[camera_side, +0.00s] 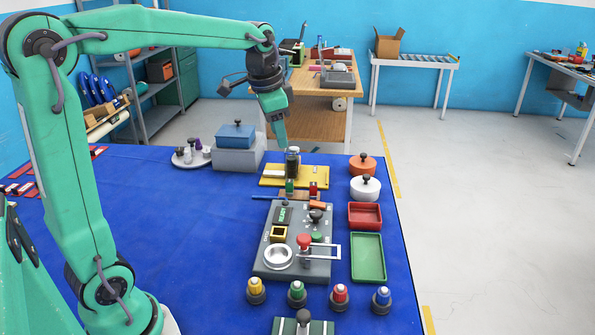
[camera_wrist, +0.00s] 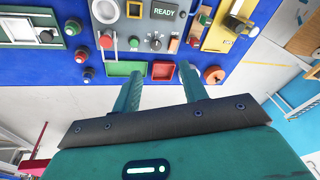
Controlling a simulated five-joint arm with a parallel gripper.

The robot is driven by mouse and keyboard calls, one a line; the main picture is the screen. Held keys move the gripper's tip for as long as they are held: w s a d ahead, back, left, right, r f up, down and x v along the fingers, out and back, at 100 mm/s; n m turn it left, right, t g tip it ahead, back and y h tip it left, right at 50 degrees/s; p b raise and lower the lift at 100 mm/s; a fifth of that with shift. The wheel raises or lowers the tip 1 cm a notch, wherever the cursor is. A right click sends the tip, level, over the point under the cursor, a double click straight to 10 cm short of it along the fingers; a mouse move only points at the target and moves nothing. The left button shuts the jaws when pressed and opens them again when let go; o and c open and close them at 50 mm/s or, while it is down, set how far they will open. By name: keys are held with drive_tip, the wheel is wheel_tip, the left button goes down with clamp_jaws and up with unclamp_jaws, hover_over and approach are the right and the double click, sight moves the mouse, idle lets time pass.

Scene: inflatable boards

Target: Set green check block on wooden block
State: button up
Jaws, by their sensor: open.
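A small green block (camera_side: 290,187) stands at the left end of a brown wooden strip in the side view, with a red block (camera_side: 313,188) at the other end. I cannot make out a check mark on the green block. A small orange-brown block (camera_side: 317,205) lies at the panel's back edge; it also shows in the wrist view (camera_wrist: 174,45). I cannot tell which wooden piece is the wooden block. My gripper (camera_side: 284,145) points down above the yellow board, behind the green block. In the wrist view my gripper (camera_wrist: 160,82) is open, with nothing between its fingers.
The yellow board (camera_side: 318,178) carries a dark upright cylinder (camera_side: 292,164) close to my gripper. A grey control panel (camera_side: 265,262) fills the mat's middle. A red tray (camera_side: 365,216), green tray (camera_side: 368,258) and two lidded pots line the right edge. The left mat is largely clear.

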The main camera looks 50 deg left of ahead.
drive_tip(key=s+d+f+n+t, duration=0.1)
drive_tip(key=s+d, duration=0.3)
drive_tip(key=s, duration=0.5)
drive_tip(key=s+d+f+n+t, duration=0.1)
drive_tip(key=s+d+f+n, duration=0.2)
drive_tip(key=s, duration=0.6)
drive_tip(key=shift+s+d+f+n+t+h, duration=0.2)
drive_tip(key=shift+s+d+n+t+h, duration=0.15)
drive_tip(key=shift+d, duration=0.2)
